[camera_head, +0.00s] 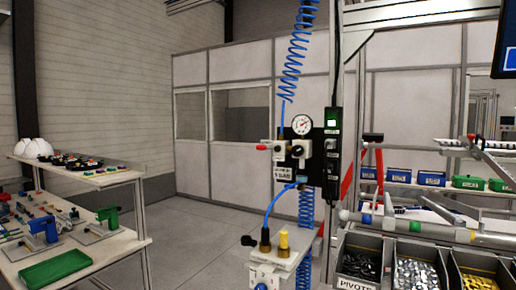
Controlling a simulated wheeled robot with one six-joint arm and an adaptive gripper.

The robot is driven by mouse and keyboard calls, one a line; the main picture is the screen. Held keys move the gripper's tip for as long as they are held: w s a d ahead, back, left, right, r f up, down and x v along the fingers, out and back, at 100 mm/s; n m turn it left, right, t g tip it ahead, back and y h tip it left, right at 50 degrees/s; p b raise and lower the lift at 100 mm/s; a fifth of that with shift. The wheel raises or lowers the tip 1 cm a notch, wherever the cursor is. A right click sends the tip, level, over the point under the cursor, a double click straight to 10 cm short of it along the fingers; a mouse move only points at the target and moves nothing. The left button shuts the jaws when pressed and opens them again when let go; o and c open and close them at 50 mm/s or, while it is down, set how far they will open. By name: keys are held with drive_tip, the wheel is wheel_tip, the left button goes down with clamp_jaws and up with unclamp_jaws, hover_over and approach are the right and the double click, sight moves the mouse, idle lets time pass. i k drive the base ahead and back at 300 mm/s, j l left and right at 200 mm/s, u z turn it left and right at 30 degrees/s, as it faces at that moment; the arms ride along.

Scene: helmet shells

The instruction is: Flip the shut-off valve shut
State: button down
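A compressed-air unit is mounted on an upright post in the middle of the view. Its pale valve body (287,153) has a small red handle (262,147) sticking out to the left, likely the shut-off valve's. The handle is too small to tell clearly which way it is turned. A round pressure gauge (302,124) sits just above, and a white label (283,173) is below. A blue coiled hose (293,68) comes down to the unit from above. My gripper is not in view.
Below the unit stands a pale fixture (283,257) with brass and black fittings. Bins of metal parts (368,268) and a rail are at lower right. A bench (96,180) with white shells and a green tray (56,268) stands left. Grey floor (190,240) is clear between.

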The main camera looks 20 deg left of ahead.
sight(277, 148)
drive_tip(key=u, duration=0.65)
